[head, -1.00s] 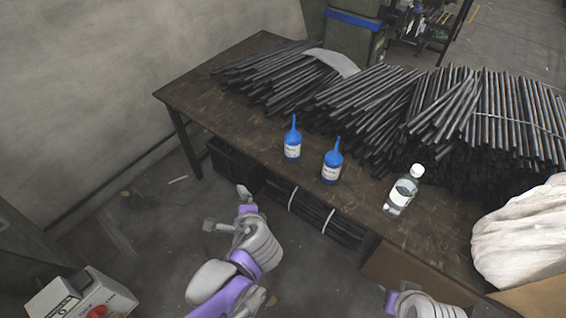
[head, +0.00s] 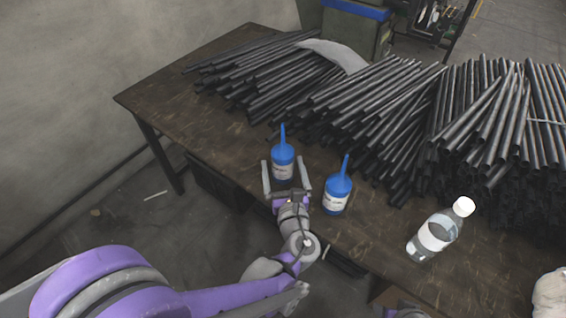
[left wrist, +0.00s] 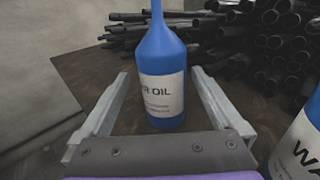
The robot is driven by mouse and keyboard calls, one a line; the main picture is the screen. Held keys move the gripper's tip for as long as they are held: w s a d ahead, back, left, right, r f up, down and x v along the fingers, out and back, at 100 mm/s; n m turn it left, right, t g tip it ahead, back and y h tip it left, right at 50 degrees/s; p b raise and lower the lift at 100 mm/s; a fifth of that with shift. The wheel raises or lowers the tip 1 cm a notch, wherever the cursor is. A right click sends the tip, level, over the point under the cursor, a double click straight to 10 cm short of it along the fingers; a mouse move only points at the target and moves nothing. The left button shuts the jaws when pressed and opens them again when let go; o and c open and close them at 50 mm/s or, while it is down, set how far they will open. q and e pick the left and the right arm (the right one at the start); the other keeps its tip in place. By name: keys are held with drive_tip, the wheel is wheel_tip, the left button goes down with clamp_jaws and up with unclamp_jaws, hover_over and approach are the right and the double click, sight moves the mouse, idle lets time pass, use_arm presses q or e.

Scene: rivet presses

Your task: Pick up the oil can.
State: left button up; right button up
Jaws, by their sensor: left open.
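The oil can is a blue bottle with a thin spout and a white label (head: 283,160); it stands upright on the wooden table near its front edge. In the left wrist view the oil can (left wrist: 162,75) shows a label ending in "OIL". My left gripper (head: 286,178) is open, with one finger on each side of the can and visible gaps to both. A second blue spouted bottle (head: 337,190) stands just to the right; its label in the left wrist view (left wrist: 305,145) begins "WA". My right gripper is not clearly visible.
The table (head: 215,140) has bare wood to the left. Piles of dark rods (head: 380,120) lie behind the bottles. A pale bag (head: 550,297) is at the lower right.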

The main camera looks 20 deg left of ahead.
sight(281, 153)
use_arm(q)
drive_tip(key=b+x, duration=0.1)
drive_tip(key=x, duration=0.4)
drive_tip(key=shift+w+d, duration=0.1)
drive_tip(key=shift+w, duration=0.15)
drive_tip(key=shift+c, duration=0.2)
clamp_jaws()
